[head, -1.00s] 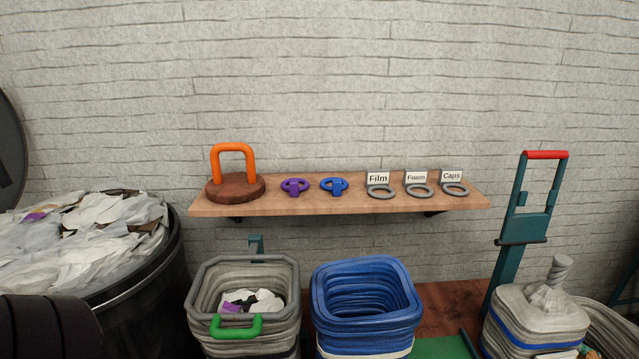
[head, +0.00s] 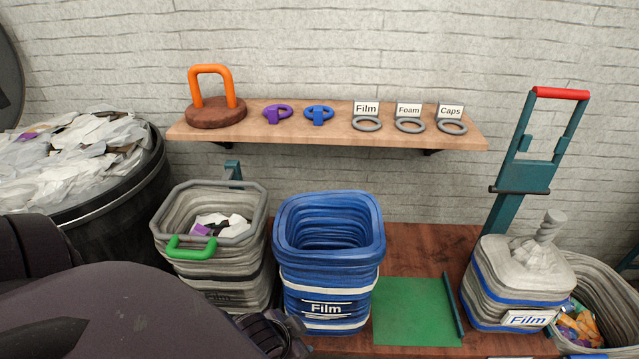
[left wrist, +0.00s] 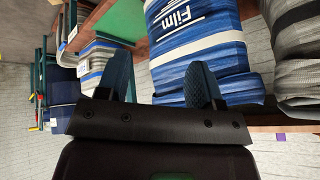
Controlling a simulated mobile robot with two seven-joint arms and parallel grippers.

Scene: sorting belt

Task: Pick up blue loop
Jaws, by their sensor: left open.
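The blue loop (head: 319,114) lies on the wooden shelf (head: 215,131) on the back wall, between a purple loop (head: 277,113) and a row of grey rings. My left arm comes in at the lower left of the head view, its end low in front of the bins, far below the shelf. In the left wrist view my left gripper (left wrist: 160,78) is open, with nothing seen held between its fingers. The blue bin (left wrist: 195,45) labelled Film is close in front of it. The blue loop does not show in that view. My right gripper is not in view.
The blue bin (head: 330,265) and a grey bin with a green handle (head: 192,249) stand below the shelf. An orange handle on a round base (head: 215,112) is at the shelf's left end. A green mat (head: 415,312) and a teal hand truck (head: 522,180) are right.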

